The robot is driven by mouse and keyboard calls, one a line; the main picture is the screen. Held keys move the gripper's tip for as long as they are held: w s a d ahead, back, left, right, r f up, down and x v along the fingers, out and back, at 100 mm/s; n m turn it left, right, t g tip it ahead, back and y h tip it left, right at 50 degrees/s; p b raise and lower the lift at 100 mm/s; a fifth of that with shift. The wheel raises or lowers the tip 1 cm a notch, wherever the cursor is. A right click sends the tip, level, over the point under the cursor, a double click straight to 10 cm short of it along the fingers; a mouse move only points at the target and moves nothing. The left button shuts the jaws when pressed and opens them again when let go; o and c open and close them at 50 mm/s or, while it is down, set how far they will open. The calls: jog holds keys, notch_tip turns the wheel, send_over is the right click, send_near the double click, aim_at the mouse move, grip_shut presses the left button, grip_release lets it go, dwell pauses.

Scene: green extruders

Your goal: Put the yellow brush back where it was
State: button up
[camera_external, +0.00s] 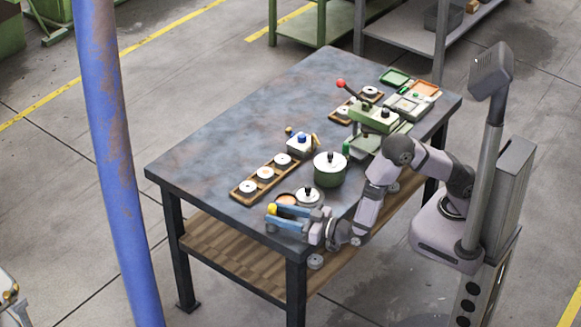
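A small yellow thing (272,208), possibly the yellow brush, shows at the fingertips. It is too small to tell whether the fingers grip it or it is just beside them. Another small yellow-brown thing (316,140) stands by a white box with a blue top (300,144); I cannot tell what it is.
A wooden tray (237,193) with several white discs lies left of a green pot (330,170). A lidded grey pot (308,196) and a round tan dish (287,199) are close to my gripper. A green lever press (374,118) stands further back. The table's (230,130) left side is clear.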

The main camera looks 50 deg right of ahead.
jog(key=b+v, duration=0.1)
jog(key=v, duration=0.8)
jog(key=shift+s+d, duration=0.1)
jog(key=shift+s, duration=0.25)
